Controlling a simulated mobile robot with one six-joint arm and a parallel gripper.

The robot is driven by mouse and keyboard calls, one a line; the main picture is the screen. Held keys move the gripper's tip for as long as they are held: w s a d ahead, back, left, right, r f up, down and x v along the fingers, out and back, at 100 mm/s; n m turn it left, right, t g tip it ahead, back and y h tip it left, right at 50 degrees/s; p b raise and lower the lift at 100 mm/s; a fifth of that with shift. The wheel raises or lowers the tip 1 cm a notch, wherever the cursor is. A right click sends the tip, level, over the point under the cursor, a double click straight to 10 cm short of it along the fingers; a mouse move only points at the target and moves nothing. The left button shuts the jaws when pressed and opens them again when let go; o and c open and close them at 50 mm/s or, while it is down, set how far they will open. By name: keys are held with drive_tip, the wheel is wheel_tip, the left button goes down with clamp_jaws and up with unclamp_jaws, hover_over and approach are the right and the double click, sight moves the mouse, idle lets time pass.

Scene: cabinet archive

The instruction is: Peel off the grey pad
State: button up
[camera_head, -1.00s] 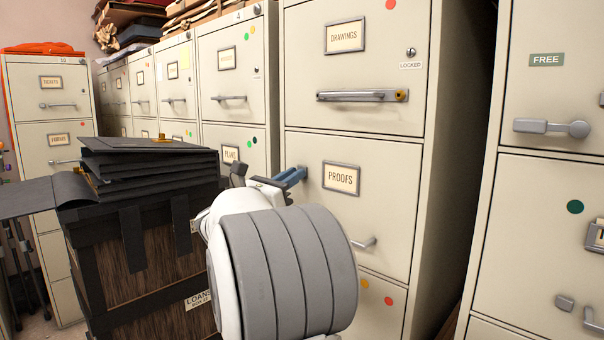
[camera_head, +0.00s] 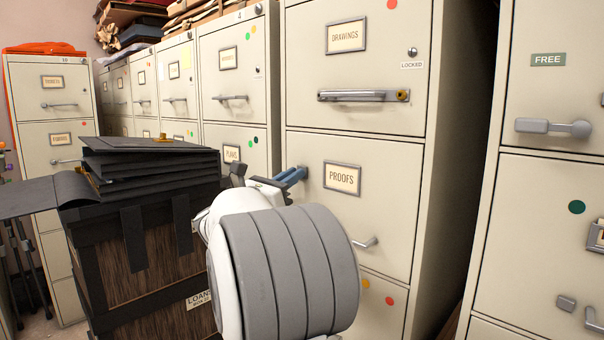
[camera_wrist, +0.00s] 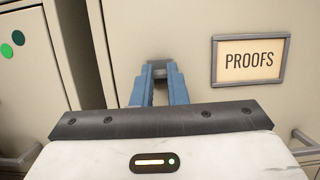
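The grey pad (camera_wrist: 158,68) is a small grey piece on the cream cabinet front, left of the PROOFS label. It shows between the blue fingertips in the wrist view, with no clear gap on either side. My gripper (camera_wrist: 159,70) has its two blue fingers close together around it, tips at the cabinet face. In the head view my gripper (camera_head: 298,173) reaches the left edge of the PROOFS drawer (camera_head: 330,225), and the pad is mostly hidden by the fingers. The pad appears to be still against the drawer front.
The PROOFS drawer's handle (camera_head: 366,243) is below right of my gripper. A DRAWINGS drawer (camera_head: 350,80) with a long handle is above. A wooden LOANS chest (camera_head: 160,240) topped with black folders (camera_head: 150,165) stands close on the left. Another cabinet (camera_head: 550,200) is at right.

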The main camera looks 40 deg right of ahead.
drive_tip(key=o, duration=0.5)
drive_tip(key=shift+o, duration=0.2)
drive_tip(key=w+p+v, duration=0.1)
drive_tip(key=v, duration=0.7)
drive_tip(key=s+a+f+m+g+y+p, duration=0.1)
drive_tip(key=s+a+m+y+p, duration=0.2)
drive_tip(key=s+m+y+p, duration=0.25)
drive_tip(key=s+a+f+m+g+y+p, duration=0.1)
drive_tip(key=s+a+m+y+p, duration=0.2)
drive_tip(key=s+y+p, duration=0.35)
drive_tip(key=s+a+m+t+y+p, duration=0.1)
drive_tip(key=s+a+m+y+p, duration=0.1)
drive_tip(key=a, duration=0.4)
drive_tip(key=s+a+r+m+t+y+p, duration=0.1)
drive_tip(key=s+a+m+y+p, duration=0.2)
drive_tip(key=a+p, duration=0.4)
drive_tip(key=s+a+m+y+p, duration=0.3)
drive_tip(key=a+m+y+p, duration=0.1)
drive_tip(key=a+m+p, duration=0.1)
drive_tip(key=shift+s+a+t, duration=0.25)
drive_tip(key=shift+a+t, duration=0.15)
drive_tip(key=shift+a, duration=0.4)
